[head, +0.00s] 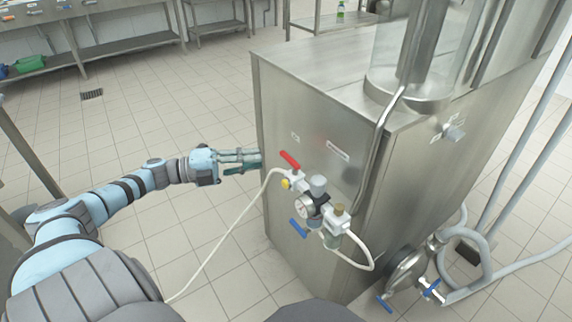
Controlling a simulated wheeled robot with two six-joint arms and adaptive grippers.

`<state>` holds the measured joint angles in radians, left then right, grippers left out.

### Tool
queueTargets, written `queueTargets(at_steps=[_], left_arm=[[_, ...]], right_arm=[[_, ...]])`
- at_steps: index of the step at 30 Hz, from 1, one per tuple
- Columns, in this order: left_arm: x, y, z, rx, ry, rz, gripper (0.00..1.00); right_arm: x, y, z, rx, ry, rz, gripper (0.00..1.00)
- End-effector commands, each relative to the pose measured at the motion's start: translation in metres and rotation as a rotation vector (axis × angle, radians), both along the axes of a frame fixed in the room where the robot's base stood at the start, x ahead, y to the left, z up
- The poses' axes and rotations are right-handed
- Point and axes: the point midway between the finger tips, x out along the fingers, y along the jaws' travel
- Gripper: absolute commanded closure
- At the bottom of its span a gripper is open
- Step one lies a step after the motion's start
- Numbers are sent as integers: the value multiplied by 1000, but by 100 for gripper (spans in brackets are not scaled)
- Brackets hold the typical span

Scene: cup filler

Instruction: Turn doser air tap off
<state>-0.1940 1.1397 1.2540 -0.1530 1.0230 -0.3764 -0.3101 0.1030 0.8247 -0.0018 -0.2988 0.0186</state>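The doser air tap is a red lever (290,159) on a brass and white valve fitting, on the side of the steel doser cabinet (300,110). The lever slants from upper left to lower right. A pale hose runs from the fitting down to the floor. My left gripper (254,159) is to the left of the red lever, near the cabinet's left edge, with its fingers pointing right. It is apart from the lever in the picture. A gap shows between its fingers, and nothing is held. My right gripper is out of view.
Beside the tap are a pressure gauge (304,206), a regulator (318,186) and a blue lever (299,228). A bent steel pipe (378,140) runs down the cabinet. Hoses and a valve (407,270) stand at lower right. Tiled floor is clear at left.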

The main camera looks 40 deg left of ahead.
Motion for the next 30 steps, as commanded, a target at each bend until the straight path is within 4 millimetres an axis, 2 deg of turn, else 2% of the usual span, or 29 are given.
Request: queueTargets(at_steps=[1,6,12,22,25,26,30], left_arm=[[11,-10,-6,-2,-7,-4,82],[45,-36,-4,-3,-7,1,82],[65,-52,-2,-3,-1,2,82],[69,-55,-1,-3,3,3,82],[69,-55,-1,-3,3,3,98],[69,-55,-1,-3,3,3,100],[69,-55,-1,-2,2,3,100]], right_arm=[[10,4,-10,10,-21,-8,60],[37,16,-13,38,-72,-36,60],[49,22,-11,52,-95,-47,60],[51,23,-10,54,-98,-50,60],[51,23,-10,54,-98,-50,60],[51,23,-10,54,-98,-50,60],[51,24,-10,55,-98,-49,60]])
